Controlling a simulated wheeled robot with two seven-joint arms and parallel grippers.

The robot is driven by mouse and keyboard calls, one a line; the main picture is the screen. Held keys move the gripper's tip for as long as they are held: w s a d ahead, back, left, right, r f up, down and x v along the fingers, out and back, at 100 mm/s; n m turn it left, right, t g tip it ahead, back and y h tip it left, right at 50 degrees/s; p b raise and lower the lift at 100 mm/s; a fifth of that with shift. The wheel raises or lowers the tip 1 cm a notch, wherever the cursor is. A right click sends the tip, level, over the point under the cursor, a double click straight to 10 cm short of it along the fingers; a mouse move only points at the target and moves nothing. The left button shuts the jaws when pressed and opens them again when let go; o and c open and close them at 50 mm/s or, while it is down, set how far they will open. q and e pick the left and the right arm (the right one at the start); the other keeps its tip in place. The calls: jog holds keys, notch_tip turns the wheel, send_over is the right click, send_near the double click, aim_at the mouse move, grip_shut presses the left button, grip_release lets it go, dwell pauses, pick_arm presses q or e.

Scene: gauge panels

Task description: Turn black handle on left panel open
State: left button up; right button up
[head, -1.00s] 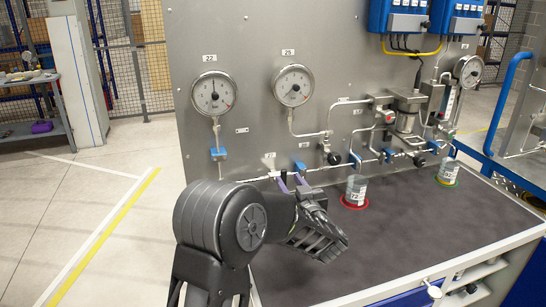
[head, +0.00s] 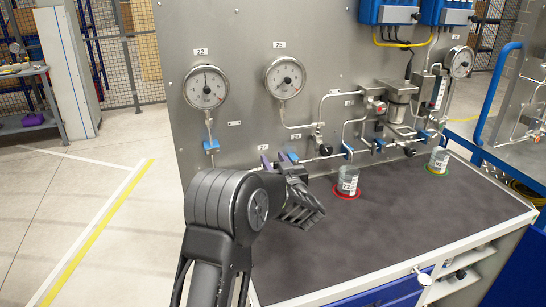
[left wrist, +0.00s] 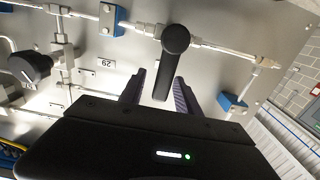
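In the left wrist view a black handle (left wrist: 174,42) with a round hub sits on a thin metal pipe on the grey panel (left wrist: 225,65). Its lever reaches down between the two purple-grey fingers of my left gripper (left wrist: 159,93). The fingers are apart, with a gap visible beside the lever, so the gripper is open around it. My right gripper is not in view.
Gauges (head: 205,88) hang above. A glass jar (head: 347,182) stands in a red ring on the dark worktop (head: 400,205); another jar (head: 438,160) is further right. The worktop's middle is clear.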

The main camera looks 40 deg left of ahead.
pick_arm(q)
jog(key=shift+w+a, duration=0.25)
jog(key=shift+a, duration=0.1)
jog(key=shift+c, duration=0.3)
grip_shut()
dwell(1.0)
